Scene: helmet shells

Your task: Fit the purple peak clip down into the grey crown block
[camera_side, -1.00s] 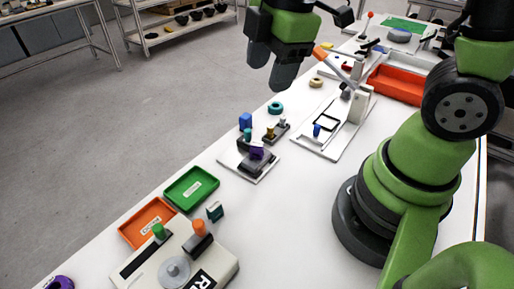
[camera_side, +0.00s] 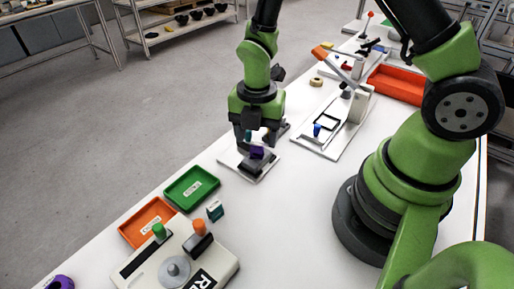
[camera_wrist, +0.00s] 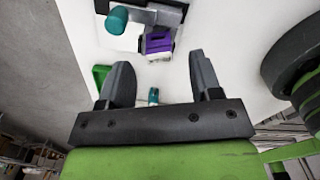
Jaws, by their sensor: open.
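The purple peak clip (camera_side: 257,153) sits at a dark grey block, which I take as the crown block (camera_side: 251,165), on a pale plate. Whether it is seated down in the block cannot be told. The clip also shows in the wrist view (camera_wrist: 158,42), just beyond my fingertips. My gripper (camera_side: 259,133) points down close above the clip and partly hides the plate's back. In the wrist view my gripper (camera_wrist: 161,68) has its two fingers wide apart, with nothing between them. A teal cylinder (camera_wrist: 118,20) stands beside the clip.
A green tray (camera_side: 192,188) and an orange tray (camera_side: 147,222) lie at the front left, with a small teal block (camera_side: 214,210) beside them. A white lever fixture (camera_side: 330,135) stands to the right.

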